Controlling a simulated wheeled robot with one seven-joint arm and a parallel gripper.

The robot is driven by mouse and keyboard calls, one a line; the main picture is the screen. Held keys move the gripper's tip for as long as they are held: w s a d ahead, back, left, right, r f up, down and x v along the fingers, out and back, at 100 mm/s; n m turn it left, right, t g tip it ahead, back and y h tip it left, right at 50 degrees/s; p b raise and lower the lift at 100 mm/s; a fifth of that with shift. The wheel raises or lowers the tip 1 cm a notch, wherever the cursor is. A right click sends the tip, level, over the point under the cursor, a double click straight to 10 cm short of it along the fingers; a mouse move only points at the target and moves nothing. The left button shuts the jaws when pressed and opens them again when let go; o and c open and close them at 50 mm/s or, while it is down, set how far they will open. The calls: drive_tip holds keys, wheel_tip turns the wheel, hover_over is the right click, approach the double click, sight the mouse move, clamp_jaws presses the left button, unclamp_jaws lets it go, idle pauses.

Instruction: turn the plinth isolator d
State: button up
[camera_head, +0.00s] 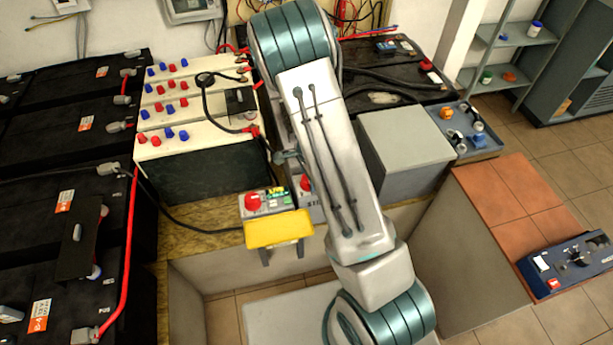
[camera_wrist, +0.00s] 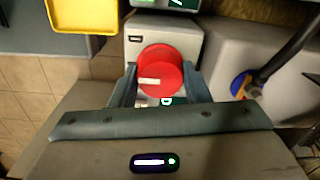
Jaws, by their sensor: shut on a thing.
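The plinth isolator d (camera_wrist: 165,42) is a pale box with a round red knob (camera_wrist: 162,62) and a small "D" label below it in the wrist view. A pale mark shows on the knob's left side. My gripper (camera_wrist: 158,82) is shut on the red knob, one finger on each side. In the head view the red knob (camera_head: 305,183) shows at the left edge of my arm, which hides most of its box.
A second box with a red knob (camera_head: 253,202) and a yellow tray (camera_head: 278,230) stand close to the left. Black batteries (camera_head: 60,140) and a white-topped battery (camera_head: 200,125) fill the left. A grey box (camera_head: 405,145) is to the right. A blue control panel (camera_head: 565,265) lies far right.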

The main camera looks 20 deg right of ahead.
idle(0.4)
drive_tip(key=o, duration=1)
drive_tip(key=shift+c, duration=0.2)
drive_tip(key=shift+r, duration=0.1)
wheel_tip(320, 180, up, 14)
drive_tip(key=p, duration=0.1)
drive_tip(key=shift+s+f+p, duration=0.2)
drive_tip(key=shift+p, duration=0.15)
